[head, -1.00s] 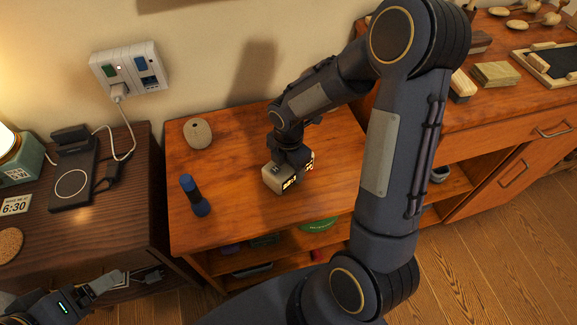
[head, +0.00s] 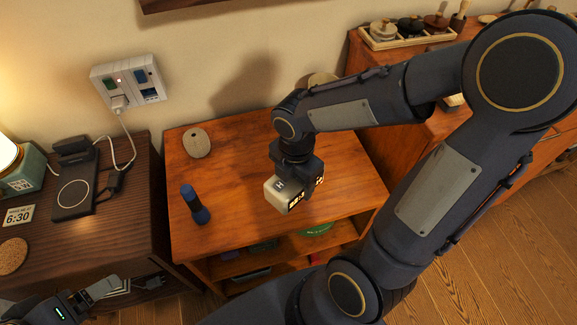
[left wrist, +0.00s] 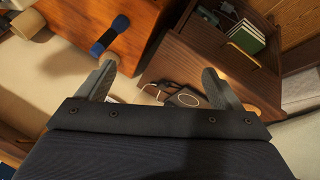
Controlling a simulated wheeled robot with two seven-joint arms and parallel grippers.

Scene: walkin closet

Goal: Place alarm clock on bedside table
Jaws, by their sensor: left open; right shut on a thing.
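A small cream alarm clock (head: 283,201) with a lit display is held by my right gripper (head: 293,178), which is shut on it from above. The clock appears raised above the reddish wooden cabinet (head: 240,220). The dark brown bedside table (head: 95,235) stands at the left in the head view, separated from the cabinet by a narrow gap. It also shows in the left wrist view (left wrist: 190,62). My left gripper (head: 98,298) is open and empty near the front of the bedside table. Its two fingers (left wrist: 160,88) show apart in the left wrist view.
The bedside table holds a teal-based lamp (head: 22,170), a black charging pad (head: 73,195), a 6:30 card (head: 18,215) and a cork coaster (head: 12,252). Its front right top is clear. A blue dumbbell-shaped object (head: 194,204) and a beige stone-like object (head: 197,143) sit on the cabinet.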

